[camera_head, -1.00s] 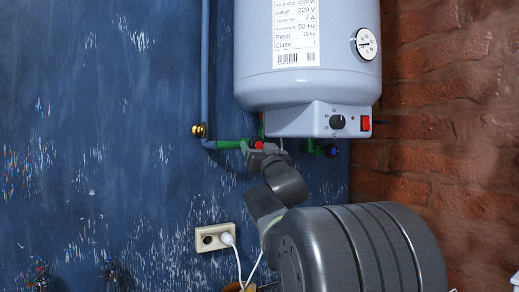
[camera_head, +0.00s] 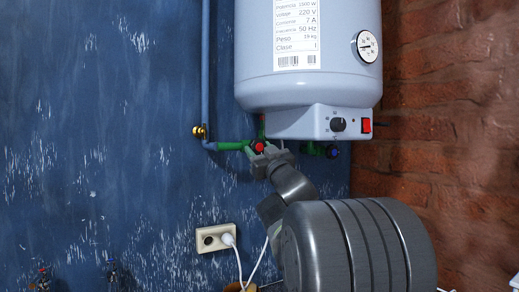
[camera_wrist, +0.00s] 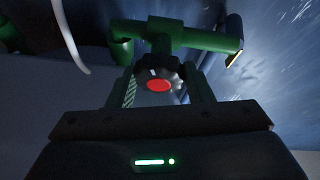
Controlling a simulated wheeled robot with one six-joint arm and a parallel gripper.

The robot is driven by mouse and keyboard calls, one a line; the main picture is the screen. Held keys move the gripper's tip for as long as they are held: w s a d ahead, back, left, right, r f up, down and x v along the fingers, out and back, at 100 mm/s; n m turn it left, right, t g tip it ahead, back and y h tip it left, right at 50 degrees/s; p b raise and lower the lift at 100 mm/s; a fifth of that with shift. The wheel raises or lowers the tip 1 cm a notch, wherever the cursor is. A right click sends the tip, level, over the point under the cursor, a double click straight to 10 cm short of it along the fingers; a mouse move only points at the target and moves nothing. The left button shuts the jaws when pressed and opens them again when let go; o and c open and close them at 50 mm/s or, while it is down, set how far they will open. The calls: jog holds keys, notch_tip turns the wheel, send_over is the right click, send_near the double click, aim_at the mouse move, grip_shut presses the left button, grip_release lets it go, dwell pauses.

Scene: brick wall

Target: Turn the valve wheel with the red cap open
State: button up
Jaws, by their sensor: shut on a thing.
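The valve wheel with the red cap (camera_head: 259,147) sits on the green pipe under the left side of the water heater. In the wrist view the red cap (camera_wrist: 158,85) faces me, with the dark wheel (camera_wrist: 152,68) around and behind it. My gripper (camera_head: 265,157) is at this wheel. In the wrist view its two fingers (camera_wrist: 160,92) stand on either side of the wheel, shut on it. The fingers hide part of the wheel's rim in the head view.
A second valve with a blue cap (camera_head: 332,151) is to the right under the heater (camera_head: 305,60). A brass fitting (camera_head: 199,131) is on the blue pipe at left. A socket (camera_head: 214,238) with a white plug is below. The brick wall (camera_head: 440,150) bounds the right.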

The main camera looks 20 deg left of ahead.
jog(key=shift+w+d+n+g+y+p, duration=0.1)
jog(key=shift+n+g+y+p, duration=0.5)
jog(key=shift+n, duration=1.6)
jog(key=shift+g, duration=0.4)
jog(key=o, duration=0.8)
jog(key=shift+o, duration=0.8)
jog(key=shift+r, duration=0.1)
jog(key=shift+b, duration=0.3)
